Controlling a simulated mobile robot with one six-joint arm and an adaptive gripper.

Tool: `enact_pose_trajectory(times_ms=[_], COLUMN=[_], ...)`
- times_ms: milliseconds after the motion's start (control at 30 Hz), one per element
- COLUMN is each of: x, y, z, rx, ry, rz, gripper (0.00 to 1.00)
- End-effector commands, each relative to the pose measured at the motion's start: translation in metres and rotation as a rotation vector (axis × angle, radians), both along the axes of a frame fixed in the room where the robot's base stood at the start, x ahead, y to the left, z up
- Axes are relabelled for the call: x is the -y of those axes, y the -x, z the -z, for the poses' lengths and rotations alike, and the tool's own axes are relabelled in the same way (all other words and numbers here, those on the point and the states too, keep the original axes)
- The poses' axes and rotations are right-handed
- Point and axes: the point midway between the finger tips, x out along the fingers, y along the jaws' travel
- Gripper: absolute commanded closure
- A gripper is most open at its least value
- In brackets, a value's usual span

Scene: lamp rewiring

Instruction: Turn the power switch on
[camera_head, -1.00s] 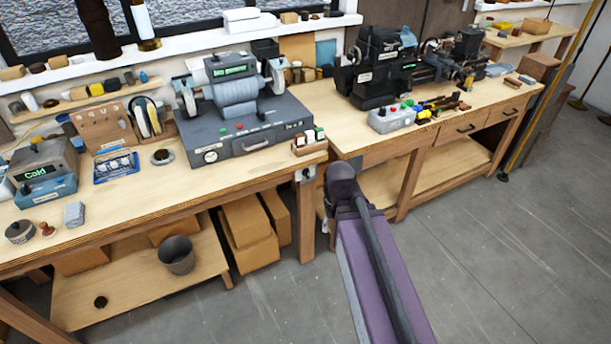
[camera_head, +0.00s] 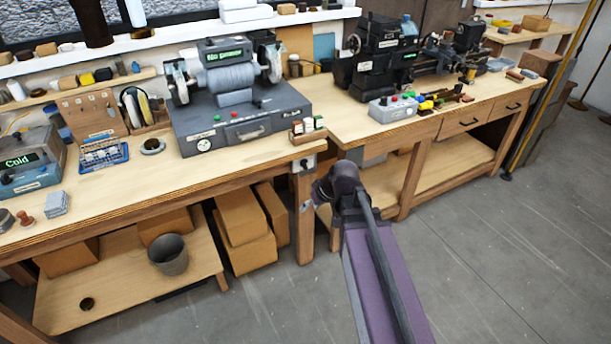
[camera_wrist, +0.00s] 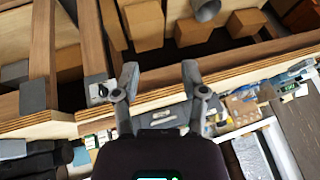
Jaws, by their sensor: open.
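A small grey-white switch box with a dark toggle (camera_head: 304,164) is fixed at the front corner of the left workbench, above its leg. It also shows in the wrist view (camera_wrist: 98,91), left of my gripper's fingers. I cannot tell which way the toggle is set. My gripper (camera_wrist: 160,72) is open, with nothing between its two grey fingers. In the head view my arm's end is below and right of the switch box, in front of the bench leg, and the fingers barely show. The gripper appears apart from the switch.
The left workbench (camera_head: 100,204) carries a grey grinding machine (camera_head: 237,127) and a soldering station reading "Cold" (camera_head: 28,165). Boxes and a bucket (camera_head: 169,257) sit on the lower shelf. The floor at right is clear.

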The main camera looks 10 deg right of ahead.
Motion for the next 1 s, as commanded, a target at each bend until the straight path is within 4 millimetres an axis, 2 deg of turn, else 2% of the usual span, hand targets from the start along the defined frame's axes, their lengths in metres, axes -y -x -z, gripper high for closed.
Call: enact_pose_trajectory(times_ms=[33,467,767,1000], x=[-0.002,-0.01,0.003,0.024], y=[-0.011,-0.084,-0.131,-0.165], z=[0.017,0.054,0.075,0.092], rx=[0.038,0.402,0.655,0.84], ry=[-0.025,-0.182,-0.233,-0.24], rz=[-0.015,-0.089,-0.066,-0.005], gripper=[0.44,0.44,0.44,0.44])
